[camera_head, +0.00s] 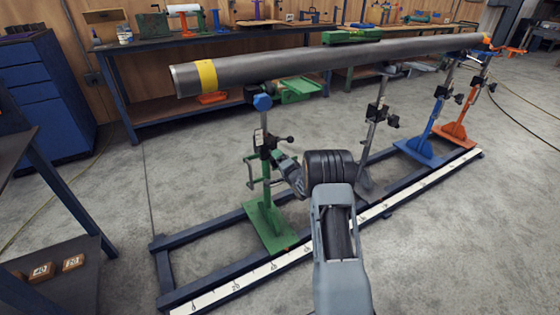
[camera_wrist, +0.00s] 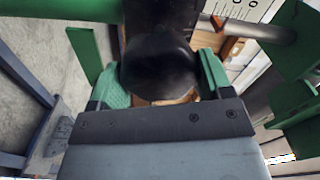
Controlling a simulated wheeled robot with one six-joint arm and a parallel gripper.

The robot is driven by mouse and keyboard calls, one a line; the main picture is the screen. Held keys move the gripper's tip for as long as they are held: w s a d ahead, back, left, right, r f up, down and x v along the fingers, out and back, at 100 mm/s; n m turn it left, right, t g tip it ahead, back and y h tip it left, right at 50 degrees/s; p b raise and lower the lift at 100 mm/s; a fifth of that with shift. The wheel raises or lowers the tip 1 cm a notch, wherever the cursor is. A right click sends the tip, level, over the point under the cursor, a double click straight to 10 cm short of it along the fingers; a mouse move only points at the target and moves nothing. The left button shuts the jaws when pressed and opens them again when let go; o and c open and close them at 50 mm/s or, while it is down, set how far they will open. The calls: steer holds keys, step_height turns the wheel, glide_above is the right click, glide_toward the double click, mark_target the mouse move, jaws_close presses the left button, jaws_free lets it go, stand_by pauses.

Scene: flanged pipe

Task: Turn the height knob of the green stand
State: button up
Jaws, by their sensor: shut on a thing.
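The green stand (camera_head: 266,190) stands at the near left end of the floor rail, upright on its flat green base. It also shows in the wrist view as green parts (camera_wrist: 82,52). My gripper (camera_head: 281,162) is at the right side of its post, below the blue piece on top. In the wrist view, the round black height knob (camera_wrist: 160,66) sits between the green finger pads of my gripper (camera_wrist: 162,82), which are shut on it. In the head view the knob is hard to make out at the jaws.
A long grey pipe (camera_head: 290,63) with a yellow band rests above the stands. A grey stand (camera_head: 375,125), a blue stand (camera_head: 436,115) and an orange stand (camera_head: 465,105) stand farther along the rail (camera_head: 220,285). Open floor lies at right.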

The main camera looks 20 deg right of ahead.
stand_by(0.3)
steer(key=o, duration=0.9)
steer(key=shift+s, duration=0.1)
steer(key=s+p, duration=0.1)
steer(key=s, duration=0.3)
steer(key=s+d+p, duration=0.1)
steer(key=s, duration=0.8)
steer(key=shift+s+d+p, duration=0.25)
steer(key=shift+d+p, duration=0.05)
steer(key=shift+p, duration=0.1)
